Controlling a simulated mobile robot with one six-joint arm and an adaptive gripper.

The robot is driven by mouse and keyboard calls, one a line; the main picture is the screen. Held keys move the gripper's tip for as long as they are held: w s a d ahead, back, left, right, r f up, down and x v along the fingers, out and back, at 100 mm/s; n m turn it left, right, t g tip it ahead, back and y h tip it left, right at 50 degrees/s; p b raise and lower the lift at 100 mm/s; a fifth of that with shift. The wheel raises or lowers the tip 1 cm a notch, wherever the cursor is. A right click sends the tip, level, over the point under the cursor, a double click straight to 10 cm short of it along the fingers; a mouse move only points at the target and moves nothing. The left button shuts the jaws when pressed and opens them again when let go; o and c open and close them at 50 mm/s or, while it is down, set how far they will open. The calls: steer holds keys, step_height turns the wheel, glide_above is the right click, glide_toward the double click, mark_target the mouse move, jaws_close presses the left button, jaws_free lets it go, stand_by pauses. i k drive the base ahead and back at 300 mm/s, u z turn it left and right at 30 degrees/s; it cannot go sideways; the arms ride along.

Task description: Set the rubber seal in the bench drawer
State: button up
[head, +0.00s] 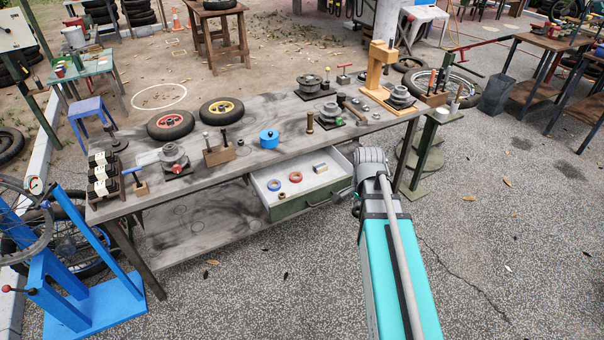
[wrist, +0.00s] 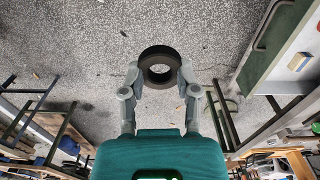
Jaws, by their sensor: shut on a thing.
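The rubber seal (wrist: 160,68) is a thick black ring. In the wrist view, my gripper (wrist: 160,75) is shut on it, with one finger against each side of the ring. Open grey ground shows beneath and behind the seal. The bench drawer (head: 301,204) is pulled open under the front of the bench, with a green front and a pale inside. In the head view my arm reaches to just right of the drawer and hides most of my gripper and the seal. The drawer also shows at the upper right of the wrist view (wrist: 281,37), apart from the seal.
A green stand (head: 425,150) is near the bench's right end.

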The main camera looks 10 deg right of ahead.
mark_target(302, 190)
steer(key=i, duration=0.9)
steer(key=u, duration=0.05)
